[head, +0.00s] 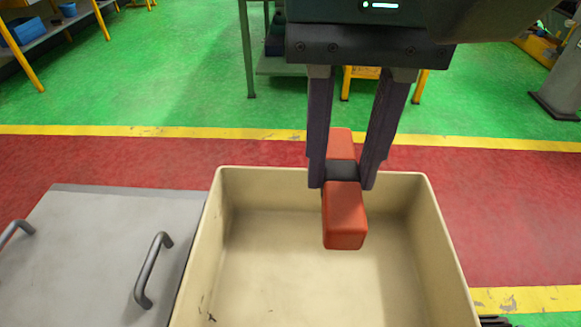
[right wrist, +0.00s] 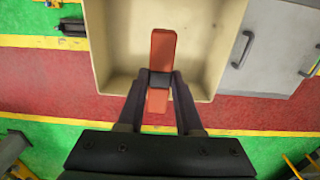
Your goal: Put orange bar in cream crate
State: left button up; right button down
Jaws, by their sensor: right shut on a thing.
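The orange bar (head: 344,218) has a dark band around its middle. My right gripper (head: 341,184) is shut on the bar at that band. In the head view the bar is held over the far part of the cream crate (head: 448,250), its far end reaching past the crate's far wall. The right wrist view shows the bar (right wrist: 162,55) between the fingers of the right gripper (right wrist: 160,80), above the cream crate (right wrist: 98,45). The crate's visible floor is empty. The height of the bar above the rim is hard to judge. My left gripper is not in view.
A grey panel with handles (head: 90,240) stands directly left of the crate in the head view. Beyond the crate lies open red and green floor with a yellow line (head: 150,131). Shelving (head: 50,35) and a grey post (head: 560,95) stand farther back.

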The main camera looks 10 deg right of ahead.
notch_tip(320, 180, down, 16)
jog(key=b, duration=0.3)
jog(key=shift+f+b, duration=0.65)
jog(key=shift+f, duration=1.25)
jog(key=shift+f, duration=0.15)
jog(key=c, duration=0.6)
grip_release()
notch_tip(320, 180, up, 12)
jog(key=p, duration=0.2)
jog(key=shift+p, duration=0.35)
